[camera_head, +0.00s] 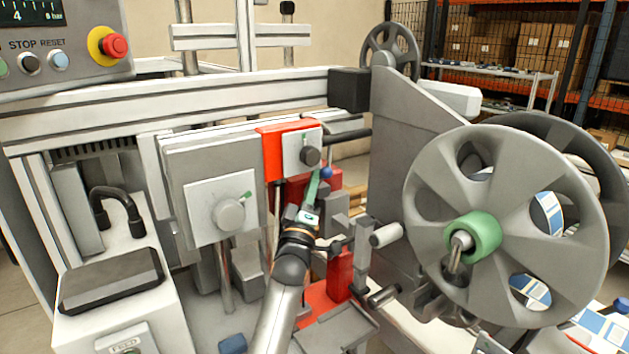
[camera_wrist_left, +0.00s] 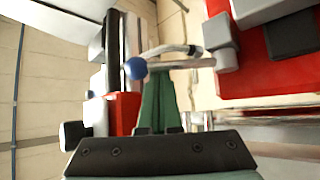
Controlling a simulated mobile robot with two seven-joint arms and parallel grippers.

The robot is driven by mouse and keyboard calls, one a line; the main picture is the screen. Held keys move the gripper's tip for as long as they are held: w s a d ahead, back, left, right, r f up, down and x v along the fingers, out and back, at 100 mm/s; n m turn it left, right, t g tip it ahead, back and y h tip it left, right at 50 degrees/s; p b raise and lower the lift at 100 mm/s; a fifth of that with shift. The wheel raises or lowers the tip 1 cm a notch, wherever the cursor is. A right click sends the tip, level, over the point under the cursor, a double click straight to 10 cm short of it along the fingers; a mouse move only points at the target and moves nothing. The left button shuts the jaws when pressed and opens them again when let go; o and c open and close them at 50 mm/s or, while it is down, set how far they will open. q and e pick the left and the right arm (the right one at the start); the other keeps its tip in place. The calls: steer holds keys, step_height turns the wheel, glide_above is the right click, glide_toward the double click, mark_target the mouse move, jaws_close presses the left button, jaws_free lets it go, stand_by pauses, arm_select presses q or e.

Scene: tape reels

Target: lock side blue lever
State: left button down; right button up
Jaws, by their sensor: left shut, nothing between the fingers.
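The side lever's blue ball knob (camera_head: 326,172) sits just right of the red block on the machine. In the left wrist view the blue knob (camera_wrist_left: 135,68) is on the end of a shiny metal rod that runs to the right. My left gripper (camera_head: 315,178) reaches up from the bottom, its green fingers together and empty. In the left wrist view the gripper's fingertips (camera_wrist_left: 158,78) are at the rod, just right of the knob. I cannot tell whether they touch it.
A large grey reel (camera_head: 420,200) with a green hub stands at the right. Metal parts and a red post (camera_head: 340,275) crowd the gripper's right.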

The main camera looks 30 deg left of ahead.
arm_select(q)
steer(key=shift+f, duration=0.1)
steer(key=shift+d+f+m+t+h+b, duration=0.15)
steer(key=shift+m+t+h+b, duration=0.15)
steer(key=shift+m+b, duration=0.3)
arm_select(e)
steer(key=shift+f, duration=0.8)
arm_select(q)
steer(key=f+m+t+h+b, duration=0.1)
steer(key=m+h+b, duration=0.3)
steer(key=m+h, duration=0.1)
steer(key=d+f+m+t+h+b, duration=0.1)
steer(key=f+m+h+b, duration=0.1)
steer(key=m+h+b, duration=0.3)
steer(key=s+d+f+m+t+h+b, duration=0.1)
steer(key=f+m+h+b, duration=0.1)
steer(key=m+h+b, duration=0.3)
steer(key=shift+f+m+t+h, duration=0.2)
steer(key=shift+m+t+h, duration=0.15)
steer(key=shift+m, duration=0.65)
arm_select(e)
steer(key=w+a+f, duration=0.1)
steer(key=a+f, duration=0.2)
steer(key=f, duration=0.7)
steer(key=shift+w+a+f+n+y, duration=0.2)
steer(key=shift+w+a+n+y, duration=0.1)
steer(key=shift+w+y, duration=0.1)
arm_select(q)
steer(key=shift+f, duration=0.1)
